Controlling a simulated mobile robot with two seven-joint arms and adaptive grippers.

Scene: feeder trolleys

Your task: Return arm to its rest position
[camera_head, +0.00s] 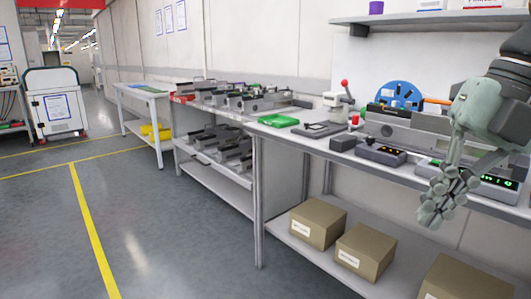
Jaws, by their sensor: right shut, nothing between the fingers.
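My right gripper (440,208) is at the right side of the head view, hanging from my right arm (490,100). Its fingers point down and are shut with nothing between them. It shows in front of the near edge of the workbench (340,156), and its arm hides part of the equipment there. It appears apart from the bench, though the exact gap cannot be told. My left gripper is not in view.
The bench holds a blue reel (400,93), a green tray (278,120) and a dark control box (381,152). Cardboard boxes (318,222) stand on its lower shelf. A wall shelf (440,18) is above. The floor (150,230) at left is clear.

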